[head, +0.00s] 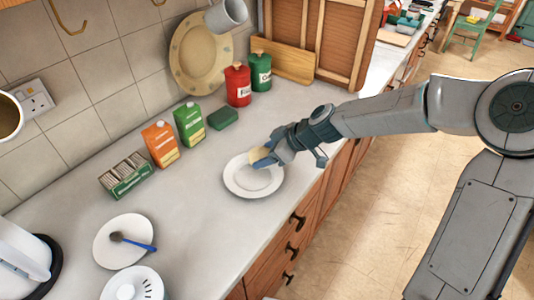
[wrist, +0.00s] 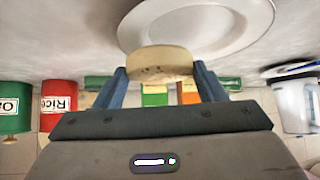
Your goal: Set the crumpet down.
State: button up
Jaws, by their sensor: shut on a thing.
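The crumpet (wrist: 158,64) is a pale, round, thick disc with small dark pits on its side. My gripper (wrist: 160,80) is shut on it, with a blue finger on each side in the wrist view. In the head view the crumpet (head: 258,157) shows partly behind my gripper (head: 263,161), over the white plate (head: 247,190). The plate also shows in the wrist view (wrist: 245,32), just beyond the crumpet. I cannot tell whether the crumpet touches the plate. No other food is visible on the plate.
Orange (head: 160,144) and green (head: 189,124) cartons and a green sponge (head: 223,118) stand behind the plate. Red (head: 238,85) and green (head: 260,72) canisters are at the back. A second plate (head: 108,245) holds a spoon (head: 130,241). The counter right of the plate is clear up to its front edge.

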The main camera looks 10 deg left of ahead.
jog(key=shift+f, duration=0.4)
jog(key=shift+f, duration=0.1)
jog(key=shift+f+b, duration=0.35)
jog(key=shift+b, duration=0.2)
jog(key=o, duration=1)
jog(key=shift+r, duration=0.15)
jog(key=shift+r+p, duration=0.6)
jog(key=shift+p, duration=0.2)
jog(key=b+v, duration=0.1)
jog(key=v, duration=1)
jog(key=shift+s+d+r, duration=0.1)
jog(key=shift+d, duration=0.25)
